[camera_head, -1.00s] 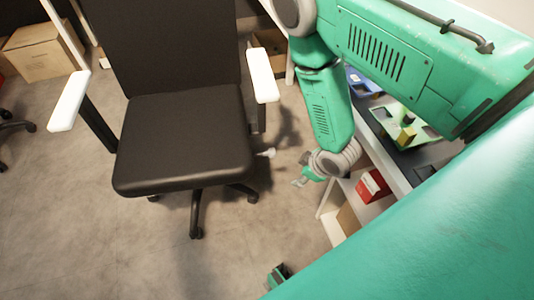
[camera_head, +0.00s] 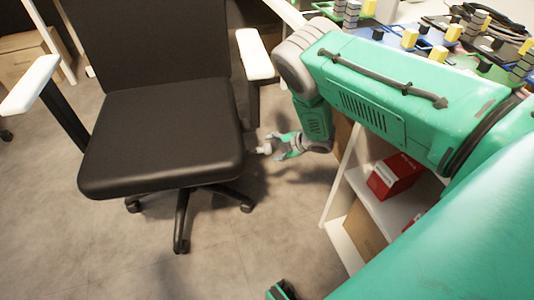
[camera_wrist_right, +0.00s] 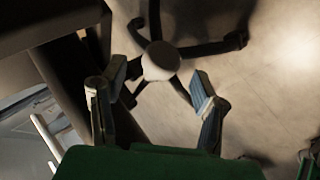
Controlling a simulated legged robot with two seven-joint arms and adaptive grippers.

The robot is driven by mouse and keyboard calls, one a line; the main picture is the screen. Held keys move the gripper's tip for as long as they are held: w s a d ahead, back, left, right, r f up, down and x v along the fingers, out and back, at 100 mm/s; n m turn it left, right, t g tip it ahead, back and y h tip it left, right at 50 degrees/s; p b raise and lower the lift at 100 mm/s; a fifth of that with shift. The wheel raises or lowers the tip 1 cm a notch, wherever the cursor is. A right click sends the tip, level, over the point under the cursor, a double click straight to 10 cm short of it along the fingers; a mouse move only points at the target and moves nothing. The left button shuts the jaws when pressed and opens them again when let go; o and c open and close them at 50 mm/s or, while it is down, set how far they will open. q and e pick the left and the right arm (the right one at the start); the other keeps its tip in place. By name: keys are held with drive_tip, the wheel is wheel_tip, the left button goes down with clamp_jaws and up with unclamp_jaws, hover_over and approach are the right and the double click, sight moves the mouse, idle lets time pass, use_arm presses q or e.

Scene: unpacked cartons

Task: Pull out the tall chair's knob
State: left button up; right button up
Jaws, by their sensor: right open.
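The tall chair has a black seat (camera_head: 165,135), a black back and white armrests. Its pale knob (camera_head: 264,149) sticks out under the right side of the seat. In the right wrist view the knob (camera_wrist_right: 160,61) is a whitish round end, seen between the two fingers. My right gripper (camera_head: 272,147) is at the knob, to the right of the seat. In the wrist view the right gripper (camera_wrist_right: 160,82) is open, with its fingers apart on either side of the knob; I cannot tell if either touches it.
A white shelf (camera_head: 385,212) with a red box (camera_head: 394,177) stands right of the chair, under my right arm. A table with coloured parts (camera_head: 440,40) is at the upper right. A cardboard box (camera_head: 28,58) is at the far left. Bare floor lies in front.

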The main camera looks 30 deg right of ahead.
sight(267, 149)
drive_tip(key=b+x, duration=0.1)
drive_tip(key=x, duration=0.1)
drive_tip(key=shift+w+f, duration=0.15)
drive_tip(key=shift+f, duration=0.3)
drive_tip(key=shift+w+a+f, duration=0.2)
drive_tip(key=shift+w+f, duration=0.05)
drive_tip(key=shift+w, duration=0.2)
use_arm(q)
wheel_tip(267, 149, down, 2)
